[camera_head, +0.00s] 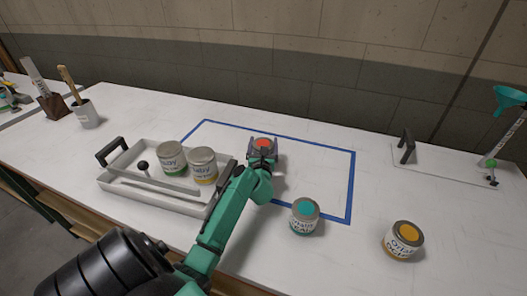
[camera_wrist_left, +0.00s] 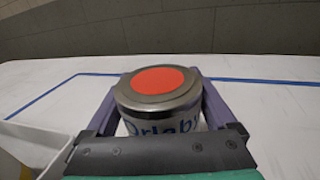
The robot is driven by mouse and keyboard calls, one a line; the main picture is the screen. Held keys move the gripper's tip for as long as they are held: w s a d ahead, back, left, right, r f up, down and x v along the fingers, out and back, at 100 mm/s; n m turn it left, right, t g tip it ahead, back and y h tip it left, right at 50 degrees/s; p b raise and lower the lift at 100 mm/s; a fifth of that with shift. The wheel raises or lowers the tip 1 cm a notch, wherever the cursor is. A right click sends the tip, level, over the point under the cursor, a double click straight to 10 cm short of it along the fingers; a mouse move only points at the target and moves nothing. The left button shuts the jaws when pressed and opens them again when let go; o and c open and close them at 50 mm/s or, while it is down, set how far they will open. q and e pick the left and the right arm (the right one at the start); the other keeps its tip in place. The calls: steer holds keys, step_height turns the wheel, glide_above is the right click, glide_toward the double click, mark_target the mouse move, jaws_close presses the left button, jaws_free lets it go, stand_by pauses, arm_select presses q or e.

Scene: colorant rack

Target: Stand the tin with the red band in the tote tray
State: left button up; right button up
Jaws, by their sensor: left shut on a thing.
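The tin with a red lid disc (camera_head: 263,143) is inside the blue outline on the table. My left gripper (camera_head: 263,150) is shut on it, with a purple finger on each side. The tin also shows in the left wrist view (camera_wrist_left: 158,88), upright, its label partly visible and its band hidden by my gripper (camera_wrist_left: 155,110). I cannot tell whether it touches the table. The pale tote tray (camera_head: 150,199) is left of my gripper. It holds a green-banded tin (camera_head: 171,158) and a yellow-banded tin (camera_head: 203,165), both upright. My right gripper is not in view.
A teal-lidded tin (camera_head: 305,217) stands at the outline's front edge, and an orange-lidded tin (camera_head: 403,240) is farther right. The tray has a black knob (camera_head: 143,166) and an end handle (camera_head: 111,151). A stand with a teal funnel (camera_head: 509,97) is at far right.

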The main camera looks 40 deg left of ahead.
arm_select(q)
step_height(320, 180, down, 2)
steer(key=shift+f, duration=0.1)
steer(key=o, duration=1.2)
